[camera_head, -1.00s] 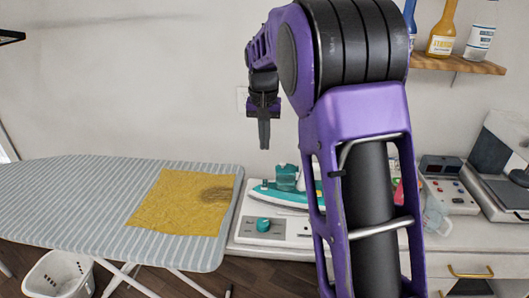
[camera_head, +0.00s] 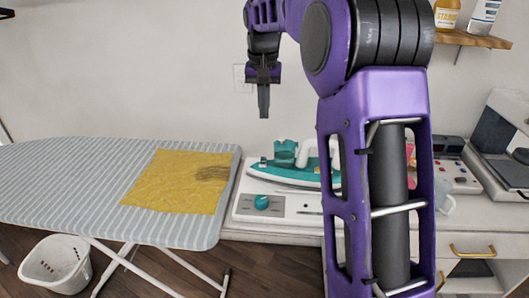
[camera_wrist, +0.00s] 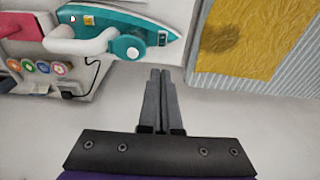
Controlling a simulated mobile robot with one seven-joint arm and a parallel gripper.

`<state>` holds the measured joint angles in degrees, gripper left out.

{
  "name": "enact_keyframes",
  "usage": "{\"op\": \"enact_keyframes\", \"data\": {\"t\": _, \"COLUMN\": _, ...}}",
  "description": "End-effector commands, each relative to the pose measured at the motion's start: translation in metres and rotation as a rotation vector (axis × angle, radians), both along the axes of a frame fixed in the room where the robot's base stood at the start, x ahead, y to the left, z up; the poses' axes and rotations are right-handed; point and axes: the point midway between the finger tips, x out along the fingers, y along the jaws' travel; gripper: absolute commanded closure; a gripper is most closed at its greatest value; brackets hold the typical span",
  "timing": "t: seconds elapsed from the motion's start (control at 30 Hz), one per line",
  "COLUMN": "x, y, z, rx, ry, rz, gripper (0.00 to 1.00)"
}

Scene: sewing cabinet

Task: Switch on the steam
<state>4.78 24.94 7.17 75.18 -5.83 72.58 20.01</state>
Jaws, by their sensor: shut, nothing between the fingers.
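A white and teal iron (camera_head: 300,168) rests on a white base (camera_head: 300,205) on the counter. A round teal knob (camera_head: 262,202) is on the base's front face; no steam shows. My gripper (camera_head: 263,114) is shut and empty, pointing down in the air in front of the wall, above the iron in the picture and touching nothing. In the wrist view, the iron (camera_wrist: 125,28) is at the upper left of my closed fingertips (camera_wrist: 160,74). My arm hides the iron's right end in the head view.
A yellow cloth (camera_head: 175,182) with a dark scorch mark lies on the striped ironing board (camera_head: 80,180), left of the iron. A white basket (camera_head: 55,262) stands on the floor. A shelf (camera_head: 470,38) with bottles is at upper right. Several coloured round items (camera_wrist: 44,67) sit beside the iron.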

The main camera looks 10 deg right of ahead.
Motion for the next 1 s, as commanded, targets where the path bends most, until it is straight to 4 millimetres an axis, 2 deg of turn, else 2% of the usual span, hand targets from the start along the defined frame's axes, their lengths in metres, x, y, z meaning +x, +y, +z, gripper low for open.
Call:
{"op": "enact_keyframes", "data": {"t": 0.23, "x": 0.000, "y": 0.000, "z": -0.001, "rx": 0.000, "ry": 0.000, "rz": 0.000, "gripper": 1.00}}
{"op": "enact_keyframes", "data": {"t": 0.37, "x": 0.002, "y": -0.001, "z": -0.011, "rx": 0.000, "ry": 0.001, "rz": 0.000, "gripper": 1.00}}
{"op": "enact_keyframes", "data": {"t": 0.8, "x": 0.013, "y": -0.004, "z": -0.099, "rx": 0.000, "ry": 0.003, "rz": 0.001, "gripper": 1.00}}
{"op": "enact_keyframes", "data": {"t": 1.0, "x": 0.017, "y": -0.005, "z": -0.127, "rx": 0.000, "ry": 0.001, "rz": 0.000, "gripper": 1.00}}
